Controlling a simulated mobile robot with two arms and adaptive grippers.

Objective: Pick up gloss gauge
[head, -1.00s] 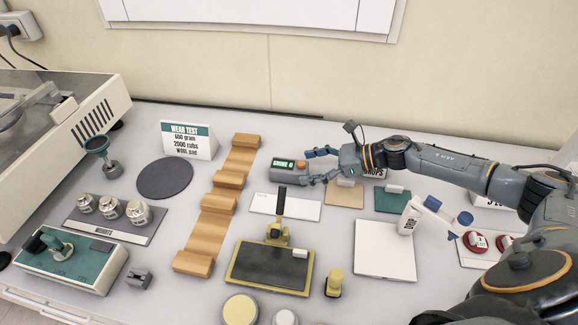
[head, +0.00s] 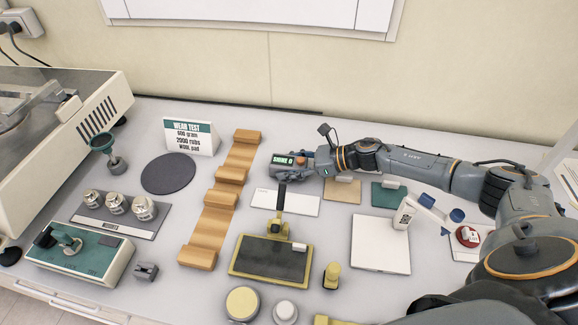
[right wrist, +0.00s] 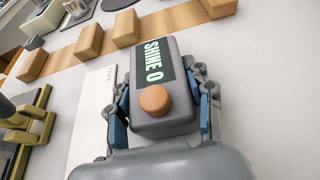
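The gloss gauge (head: 283,171) is a grey block with a lit "SHINE 0" display and an orange button. It sits at the back middle of the table. My right gripper (head: 305,168) reaches it from the right. In the right wrist view the gauge (right wrist: 158,120) lies between the two blue-padded fingers (right wrist: 162,112) of this gripper. A finger stands along each side, with narrow gaps seeming to remain, so it looks open around the gauge. Firm contact is not visible. My left gripper is not in view.
A white strip (head: 262,199) lies just in front of the gauge, and a wooden stepped rack (head: 212,222) stands to its left. A tan card (head: 343,190) is under my right arm's side. A yellow-framed plate (head: 240,264) with an upright dark handle is nearer. The back wall is close behind.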

